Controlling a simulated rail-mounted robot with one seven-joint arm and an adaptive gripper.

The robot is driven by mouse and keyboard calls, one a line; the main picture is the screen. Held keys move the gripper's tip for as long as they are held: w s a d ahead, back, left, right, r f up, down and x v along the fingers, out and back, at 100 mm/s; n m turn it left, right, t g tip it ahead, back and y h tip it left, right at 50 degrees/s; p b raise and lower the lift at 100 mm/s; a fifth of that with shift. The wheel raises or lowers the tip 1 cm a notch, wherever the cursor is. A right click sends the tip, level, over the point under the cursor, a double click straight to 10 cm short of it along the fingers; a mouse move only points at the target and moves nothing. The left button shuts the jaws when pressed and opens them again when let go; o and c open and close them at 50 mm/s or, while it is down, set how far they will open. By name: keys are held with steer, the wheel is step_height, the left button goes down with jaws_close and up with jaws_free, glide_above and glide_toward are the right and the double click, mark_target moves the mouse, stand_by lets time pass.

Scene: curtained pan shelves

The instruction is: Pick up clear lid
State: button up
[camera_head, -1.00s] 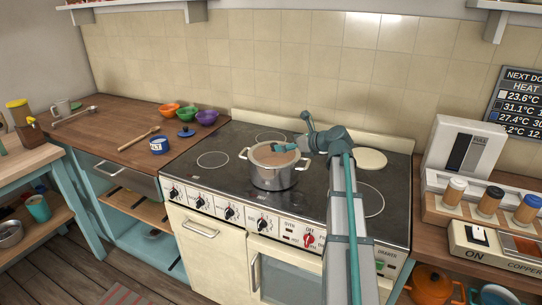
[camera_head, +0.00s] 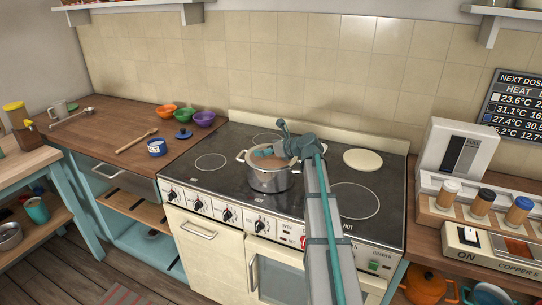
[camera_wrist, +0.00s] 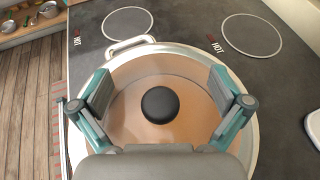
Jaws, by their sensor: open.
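A clear lid (camera_wrist: 150,68) with a round black knob (camera_wrist: 160,104) lies on a metal pot on the stove. The brownish contents show through the lid. The pot (camera_head: 268,181) stands near the middle of the stove in the head view, with a handle on its left side. My gripper (camera_wrist: 160,88) is open above the lid, one finger on each side of the knob with wide gaps. In the head view my gripper (camera_head: 275,152) is over the pot and hides part of the lid.
The black stovetop (camera_head: 322,178) has bare rings around the pot and a cream round cover (camera_head: 362,160) at right. Spice jars (camera_head: 480,204) stand at right.

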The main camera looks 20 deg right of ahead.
steer(key=shift+c, duration=0.3)
steer(key=shift+s, duration=0.1)
steer(key=c, duration=1.1)
jaws_close()
steer(key=shift+s+f, duration=0.1)
